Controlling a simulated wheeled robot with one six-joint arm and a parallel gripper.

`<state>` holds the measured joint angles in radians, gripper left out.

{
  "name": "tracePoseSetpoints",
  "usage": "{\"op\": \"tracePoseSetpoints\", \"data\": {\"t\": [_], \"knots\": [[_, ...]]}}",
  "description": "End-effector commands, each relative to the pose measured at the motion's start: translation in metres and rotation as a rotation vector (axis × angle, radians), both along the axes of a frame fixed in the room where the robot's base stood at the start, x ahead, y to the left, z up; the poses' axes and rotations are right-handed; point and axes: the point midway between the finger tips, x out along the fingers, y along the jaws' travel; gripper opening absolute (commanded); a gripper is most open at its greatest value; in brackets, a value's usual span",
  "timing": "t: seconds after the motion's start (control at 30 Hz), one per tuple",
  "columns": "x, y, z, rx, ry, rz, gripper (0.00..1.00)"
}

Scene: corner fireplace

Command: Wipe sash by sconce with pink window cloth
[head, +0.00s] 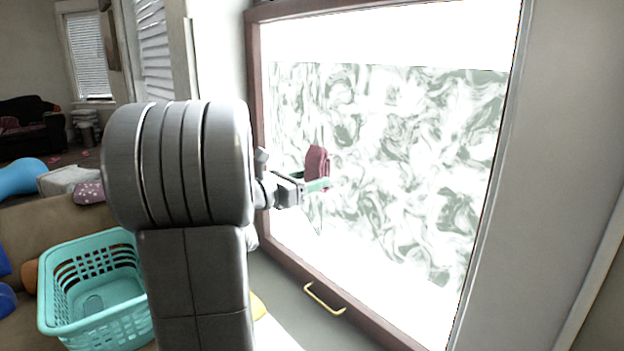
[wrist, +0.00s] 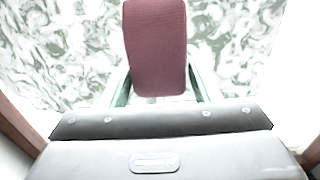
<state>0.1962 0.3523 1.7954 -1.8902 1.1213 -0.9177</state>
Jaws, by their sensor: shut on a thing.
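The window sash (head: 390,170) fills the right half of the head view. It has a brown frame, and its bright pane carries a wide band of grey-green smears. My gripper (head: 318,185) is shut on the pink window cloth (head: 317,163), a folded dull-pink pad in front of the left part of the smeared band. In the wrist view the cloth (wrist: 155,48) stands between the two green fingers, with the smeared pane behind it. I cannot tell whether the cloth touches the glass. No sconce can be made out.
A brass handle (head: 324,299) sits on the sash's lower rail. A turquoise laundry basket (head: 95,285) stands at lower left, with a blue object (head: 22,173) and a pink spotted cloth (head: 89,192) beyond it. A grey wall (head: 560,170) borders the window at right.

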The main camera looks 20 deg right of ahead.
Motion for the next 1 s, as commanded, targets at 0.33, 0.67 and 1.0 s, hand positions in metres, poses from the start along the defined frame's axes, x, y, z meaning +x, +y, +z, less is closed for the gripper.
{"op": "tracePoseSetpoints", "data": {"t": [0.33,0.67,1.0], "knots": [[-0.012,0.035,0.000,0.001,0.000,0.003,0.38],[-0.018,0.048,0.000,0.000,0.000,0.000,0.38],[-0.019,0.054,0.000,0.000,0.000,0.001,0.38]]}}
